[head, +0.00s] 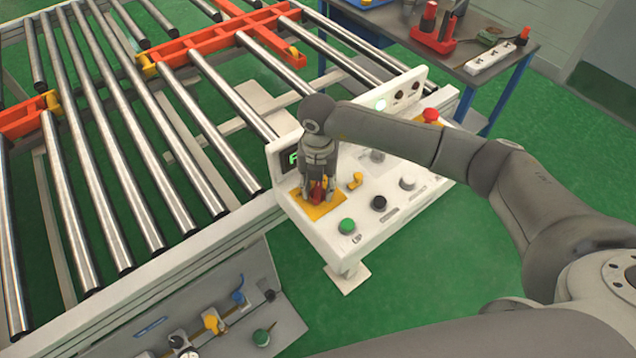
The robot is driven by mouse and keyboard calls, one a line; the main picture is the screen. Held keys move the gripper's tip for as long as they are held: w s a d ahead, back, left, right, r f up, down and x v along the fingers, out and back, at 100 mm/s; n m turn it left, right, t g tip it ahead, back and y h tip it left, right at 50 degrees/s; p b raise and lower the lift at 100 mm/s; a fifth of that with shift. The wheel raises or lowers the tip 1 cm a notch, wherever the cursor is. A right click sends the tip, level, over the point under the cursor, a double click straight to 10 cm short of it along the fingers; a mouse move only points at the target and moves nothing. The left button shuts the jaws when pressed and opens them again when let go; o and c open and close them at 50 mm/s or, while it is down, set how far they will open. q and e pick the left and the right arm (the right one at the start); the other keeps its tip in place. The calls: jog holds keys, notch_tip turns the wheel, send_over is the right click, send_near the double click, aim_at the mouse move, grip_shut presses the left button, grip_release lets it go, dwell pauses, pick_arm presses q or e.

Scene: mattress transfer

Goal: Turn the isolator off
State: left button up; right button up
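The isolator is a red knob (317,192) on a yellow plate (322,211) at the left end of the white control panel (370,240). My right gripper (317,197) points down over it, with a finger on each side of the red knob. The fingers and palm hide much of the knob, so its turned position cannot be read. I cannot tell whether the fingers press on it. My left gripper is not in view.
The panel also has a green button (346,226), a black knob (379,203), a yellow key-like switch (355,180) and a red mushroom button (431,115). A roller conveyor (130,190) lies to the left. A lower panel (240,310) has several knobs. A tool bench (470,50) stands behind.

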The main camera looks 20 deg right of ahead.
jog(key=shift+c, duration=0.2)
grip_shut()
jog(key=shift+f+n+b, duration=0.2)
jog(key=shift+n+b, duration=0.6)
jog(key=shift+b, duration=0.3)
jog(key=n+b, duration=1.2)
jog(key=b, duration=0.2)
jog(key=shift+w, duration=0.1)
jog(key=shift+r+n+b, duration=0.15)
jog(key=shift+n+b, duration=0.85)
jog(key=shift+n, duration=0.1)
jog(key=shift+r+n+b, duration=0.1)
jog(key=shift+n+b, duration=0.9)
jog(key=shift+n, duration=0.1)
